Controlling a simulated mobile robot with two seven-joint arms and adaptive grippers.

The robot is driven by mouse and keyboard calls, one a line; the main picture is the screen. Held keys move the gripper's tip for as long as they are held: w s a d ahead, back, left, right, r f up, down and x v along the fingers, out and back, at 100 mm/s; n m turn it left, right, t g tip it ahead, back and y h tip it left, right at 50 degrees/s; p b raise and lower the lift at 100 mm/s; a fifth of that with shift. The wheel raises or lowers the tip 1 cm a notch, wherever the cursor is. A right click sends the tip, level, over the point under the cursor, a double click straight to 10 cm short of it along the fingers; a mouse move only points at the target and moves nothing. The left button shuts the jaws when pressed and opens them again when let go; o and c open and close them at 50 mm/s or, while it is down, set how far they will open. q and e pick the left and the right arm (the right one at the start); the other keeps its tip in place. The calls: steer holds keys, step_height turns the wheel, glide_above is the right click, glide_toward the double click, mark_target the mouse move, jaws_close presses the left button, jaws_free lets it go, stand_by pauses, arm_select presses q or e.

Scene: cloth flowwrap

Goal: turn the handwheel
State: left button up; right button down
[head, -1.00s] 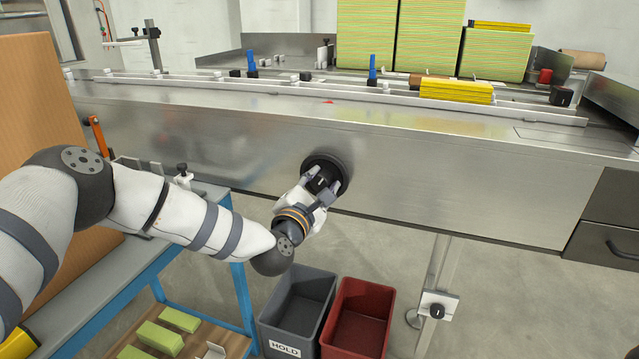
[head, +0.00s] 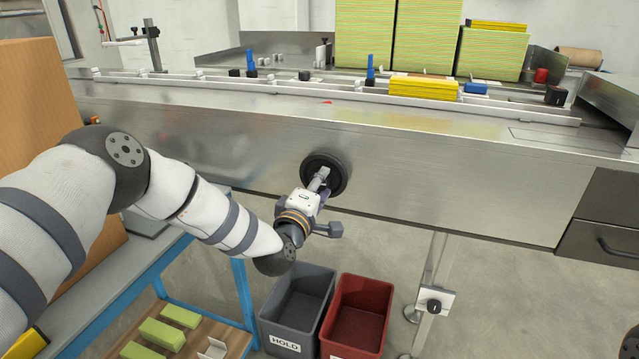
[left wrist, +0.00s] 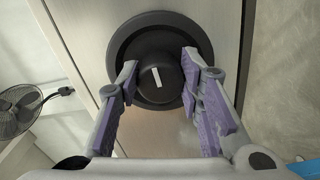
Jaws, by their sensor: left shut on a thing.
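The black round handwheel (head: 338,163) is on the front face of the steel machine, and its rim is partly hidden by my gripper in the head view. The left wrist view shows its dark rim (left wrist: 125,45) and a central hub (left wrist: 160,83) with a white mark, slightly tilted. My left gripper (head: 321,178) reaches it from below left. In the left wrist view the purple-padded fingers of this gripper (left wrist: 160,80) are on either side of the hub, shut on it. My right gripper is not in view.
A grey bin (head: 298,310) labelled HOLD and a red bin (head: 357,318) stand below. A blue-framed bench (head: 240,290) is at the lower left. A drawer (head: 606,243) is at the right.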

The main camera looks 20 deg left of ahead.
arm_select(q)
steer(key=shift+a+m+p, duration=0.2)
steer(key=shift+m+p, duration=0.3)
steer(key=shift+m, duration=5.05)
steer(key=shift+a+m+p, duration=0.2)
steer(key=shift+m+p, duration=0.3)
steer(key=shift+m, duration=5.05)
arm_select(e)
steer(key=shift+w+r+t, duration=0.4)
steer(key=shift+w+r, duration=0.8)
arm_select(q)
steer(key=o, duration=1.2)
steer(key=shift+c, duration=0.2)
steer(key=shift+f, duration=0.1)
